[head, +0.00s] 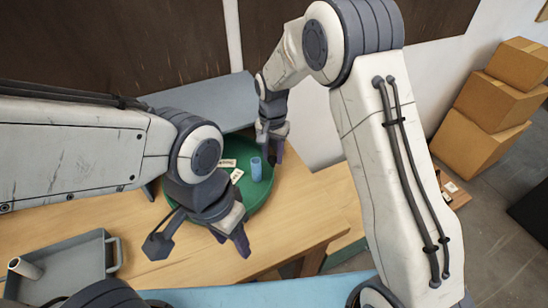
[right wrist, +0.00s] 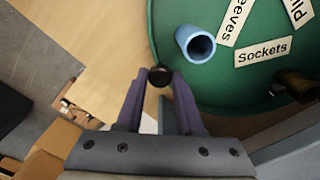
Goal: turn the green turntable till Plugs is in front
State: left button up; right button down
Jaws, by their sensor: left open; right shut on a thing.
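The green turntable (head: 258,195) stands on the wooden table, partly hidden by my left arm; it also shows in the right wrist view (right wrist: 185,88). Its labels there read "Sockets" (right wrist: 263,51), a partly cut "eeves" (right wrist: 236,18) and a cut-off "Pl" (right wrist: 299,10) at the top right corner. A blue tube (right wrist: 196,44) stands on it near the rim. My right gripper (head: 272,155) is at the turntable's right rim, shut on a black knob (right wrist: 160,76) beside the rim. My left gripper (head: 238,240) is open and empty, above the table in front of the turntable.
A dark brown-and-brass piece (right wrist: 297,86) sits on the turntable. A grey tray (head: 65,268) with a pale cylinder (head: 25,268) is at the left. A grey panel (head: 215,100) stands behind the turntable. Cardboard boxes (head: 490,105) are stacked on the floor at right.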

jog(key=shift+w+r+n, duration=0.1)
jog(key=shift+w+n, duration=0.3)
jog(key=shift+w, duration=0.3)
jog(key=c, duration=0.5)
grip_release()
jog(key=shift+c, duration=0.2)
notch_tip(320, 180, up, 10)
jog(key=b, duration=0.1)
jog(key=shift+r+b, duration=0.2)
jog(key=shift+b, duration=0.1)
